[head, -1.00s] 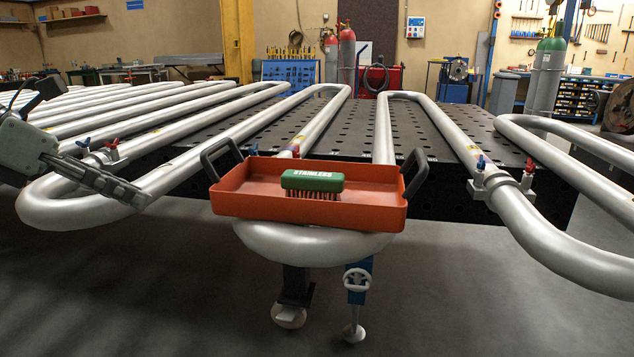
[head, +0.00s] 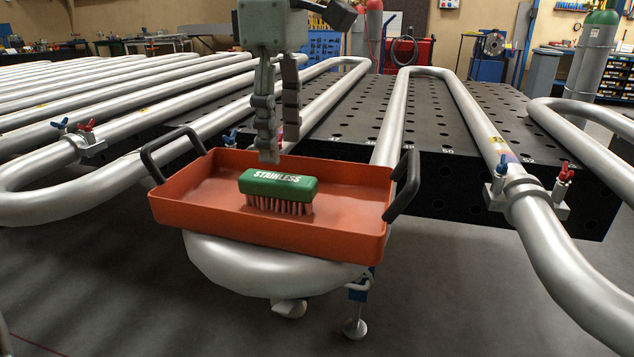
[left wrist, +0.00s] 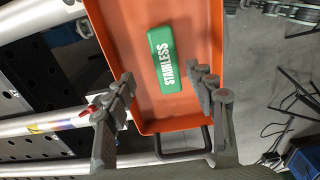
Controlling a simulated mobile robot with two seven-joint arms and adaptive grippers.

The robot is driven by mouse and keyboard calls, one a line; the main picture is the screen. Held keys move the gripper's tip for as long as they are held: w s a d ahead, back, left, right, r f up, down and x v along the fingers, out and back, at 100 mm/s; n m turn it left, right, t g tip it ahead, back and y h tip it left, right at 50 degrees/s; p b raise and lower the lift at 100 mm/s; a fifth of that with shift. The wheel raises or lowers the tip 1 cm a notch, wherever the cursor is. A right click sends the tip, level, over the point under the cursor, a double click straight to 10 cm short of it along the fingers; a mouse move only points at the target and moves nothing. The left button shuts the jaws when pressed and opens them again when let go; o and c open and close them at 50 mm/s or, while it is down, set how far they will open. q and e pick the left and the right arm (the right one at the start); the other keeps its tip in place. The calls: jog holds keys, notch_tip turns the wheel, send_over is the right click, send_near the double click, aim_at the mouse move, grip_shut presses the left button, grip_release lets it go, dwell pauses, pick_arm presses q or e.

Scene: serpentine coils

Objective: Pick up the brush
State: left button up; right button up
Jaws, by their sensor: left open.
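The brush (head: 278,188) has a green block with the word STAINLESS and reddish bristles pointing down. It lies in the orange tray (head: 350,235), which has two dark handles. My left gripper (head: 275,150) points down just above the tray's far part, above and behind the brush. In the left wrist view the brush (left wrist: 165,58) lies ahead of the fingertips and between their lines, and the left gripper (left wrist: 165,82) is open with nothing between its fingers. My right gripper is not in view.
The tray rests on a silver pipe bend (head: 270,268). Long silver pipes and a black perforated table (head: 450,125) lie behind it. Valves with red and blue handles (head: 530,180) stand on pipes at both sides. Grey floor is clear in front.

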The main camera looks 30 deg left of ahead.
aim_at(277, 177)
pick_arm(q)
jog(key=f, duration=0.4)
jog(key=s+f, duration=0.1)
jog(key=f, duration=0.1)
jog(key=shift+a+f, duration=0.15)
jog(key=shift+f, duration=0.55)
grip_shut()
